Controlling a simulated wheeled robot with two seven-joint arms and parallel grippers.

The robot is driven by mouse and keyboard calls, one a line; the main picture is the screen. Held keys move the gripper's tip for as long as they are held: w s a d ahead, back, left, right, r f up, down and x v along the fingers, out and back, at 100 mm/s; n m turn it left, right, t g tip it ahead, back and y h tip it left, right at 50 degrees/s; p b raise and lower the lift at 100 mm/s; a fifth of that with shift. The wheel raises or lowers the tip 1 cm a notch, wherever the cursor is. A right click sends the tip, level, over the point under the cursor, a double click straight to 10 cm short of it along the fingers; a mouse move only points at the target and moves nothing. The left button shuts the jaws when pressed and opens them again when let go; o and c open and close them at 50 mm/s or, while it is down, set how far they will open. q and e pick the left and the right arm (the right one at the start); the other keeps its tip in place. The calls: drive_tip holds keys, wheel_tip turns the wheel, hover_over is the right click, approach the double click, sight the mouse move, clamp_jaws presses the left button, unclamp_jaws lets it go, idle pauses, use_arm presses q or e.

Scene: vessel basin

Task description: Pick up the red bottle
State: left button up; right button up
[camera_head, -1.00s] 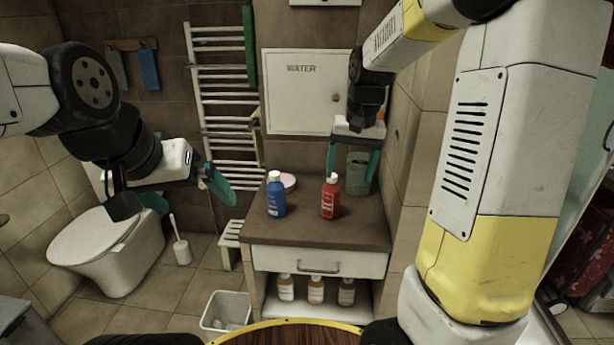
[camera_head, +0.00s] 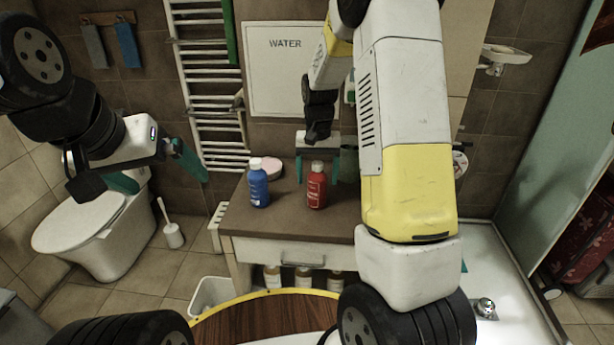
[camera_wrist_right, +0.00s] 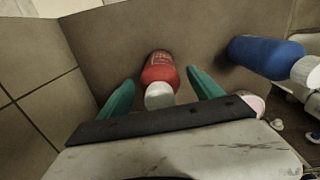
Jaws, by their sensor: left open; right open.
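The red bottle (camera_head: 317,188) with a white cap stands upright on the brown cabinet top (camera_head: 290,222). My right gripper (camera_head: 317,170) is open just behind and above it, with its teal fingers to either side of the bottle in the head view. In the right wrist view the red bottle (camera_wrist_right: 160,75) shows between the two open fingers (camera_wrist_right: 155,92); I cannot tell whether either finger touches it. My left gripper (camera_head: 160,178) is open and empty at the left, above the toilet and well away from the bottle.
A blue bottle (camera_head: 258,186) stands left of the red one, with a pink round item (camera_head: 269,168) behind it. A towel radiator (camera_head: 207,90) and a white WATER panel (camera_head: 287,68) are on the wall behind. A toilet (camera_head: 85,232) and brush (camera_head: 171,228) are left.

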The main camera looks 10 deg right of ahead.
drive_tip(key=shift+f, duration=0.3)
clamp_jaws()
drive_tip(key=shift+r, duration=0.1)
